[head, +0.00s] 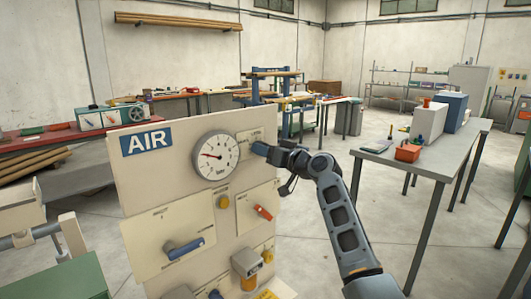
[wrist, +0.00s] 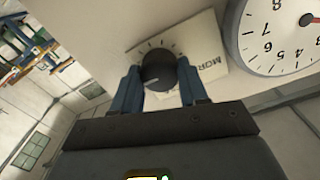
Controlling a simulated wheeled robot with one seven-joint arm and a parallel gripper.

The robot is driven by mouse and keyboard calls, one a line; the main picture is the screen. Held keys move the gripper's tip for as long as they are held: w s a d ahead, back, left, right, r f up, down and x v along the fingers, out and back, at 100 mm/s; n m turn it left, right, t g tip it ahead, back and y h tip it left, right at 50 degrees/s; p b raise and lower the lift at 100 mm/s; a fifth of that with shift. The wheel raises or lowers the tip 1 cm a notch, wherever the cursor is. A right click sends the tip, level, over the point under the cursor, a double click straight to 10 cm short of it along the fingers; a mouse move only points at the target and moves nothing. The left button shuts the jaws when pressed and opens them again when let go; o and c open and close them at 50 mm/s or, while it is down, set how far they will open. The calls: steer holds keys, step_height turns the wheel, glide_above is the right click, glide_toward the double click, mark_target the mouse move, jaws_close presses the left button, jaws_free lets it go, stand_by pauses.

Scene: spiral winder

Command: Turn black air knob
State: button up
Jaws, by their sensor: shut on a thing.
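The black air knob (wrist: 158,72) sits on a pale plate with tick marks around it in the wrist view. A light line shows on its face. My gripper (wrist: 158,88) has one blue finger on each side of the knob and is shut on it. In the head view my gripper (head: 262,149) is at the upper right edge of the AIR panel (head: 128,185), and it hides the knob there. The round white gauge (head: 216,157) is just left of my gripper, with a red needle pointing left.
The panel also carries a blue-handled lever (head: 184,248), a red handle (head: 263,212) and a yellow button (head: 223,201), all below the gauge. A grey table (head: 430,160) with boxes stands at right. Open floor lies between it and the panel.

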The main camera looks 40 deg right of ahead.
steer(key=shift+d+f+m+p, duration=0.1)
steer(key=shift+m+p, duration=3.55)
steer(key=shift+m, duration=5.65)
steer(key=o, duration=1.1)
steer(key=shift+c, duration=0.2)
steer(key=s+b, duration=0.1)
steer(key=s, duration=0.6)
steer(key=shift+s, duration=0.4)
steer(key=shift+d, duration=0.1)
